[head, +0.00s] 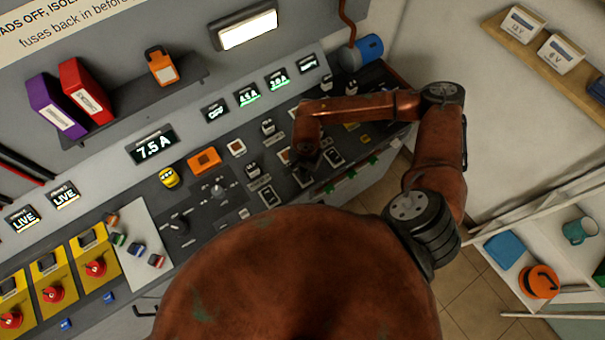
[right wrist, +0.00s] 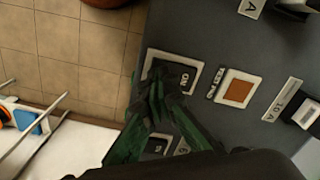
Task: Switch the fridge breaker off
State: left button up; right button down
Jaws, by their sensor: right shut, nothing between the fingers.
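In the right wrist view, a dark rocker breaker (right wrist: 176,73) in a pale frame shows the word ON. My right gripper (right wrist: 159,88) is shut and empty, its green fingertips over the left part of this rocker; I cannot tell whether they touch it. In the head view, the right gripper (head: 307,160) points down at the sloping panel (head: 215,210), among small breakers, one beside it (head: 333,157). The breaker names are too small or hidden to read, so I cannot tell which is the fridge's. My left gripper is out of view.
An orange test pad (right wrist: 238,92) sits right of the rocker in the wrist view. Another rocker (right wrist: 157,146) is partly behind the fingers. Panel displays include one reading 7.5 A (head: 153,146) and one reading OFF (head: 215,112). A blue cylinder (head: 369,47) stands at the panel's far end.

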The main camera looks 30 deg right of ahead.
jog(key=shift+f, duration=0.3)
jog(key=shift+r, duration=0.1)
jog(key=shift+r+p, duration=1.3)
jog(key=shift+r, duration=2.2)
